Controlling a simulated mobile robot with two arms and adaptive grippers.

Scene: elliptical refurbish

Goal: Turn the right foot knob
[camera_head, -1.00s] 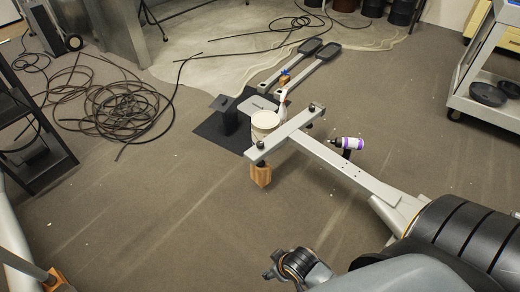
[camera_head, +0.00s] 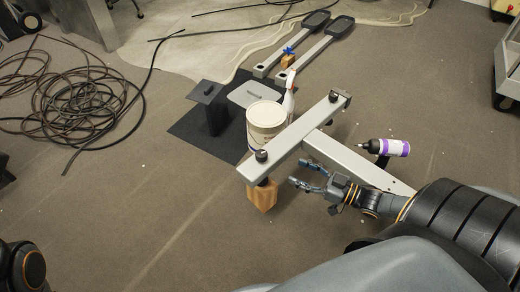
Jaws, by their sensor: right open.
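A light grey beam (camera_head: 300,134) of the elliptical frame lies crosswise, joined to a long grey bar (camera_head: 372,172). A black foot knob (camera_head: 261,156) is on its near end. Another black knob (camera_head: 334,97) is on its far end. I cannot tell which one the task calls right. My right gripper (camera_head: 301,172) is open and empty, its fingers pointing left, just right of the beam's near half. It appears apart from both knobs. My left gripper is not in view.
A wooden block (camera_head: 263,195) is under the beam's near end. A white bucket (camera_head: 266,122) and a spray bottle (camera_head: 289,103) stand behind the beam. A purple-and-white bottle (camera_head: 388,148) is beside the bar. Cables (camera_head: 80,98) lie at left.

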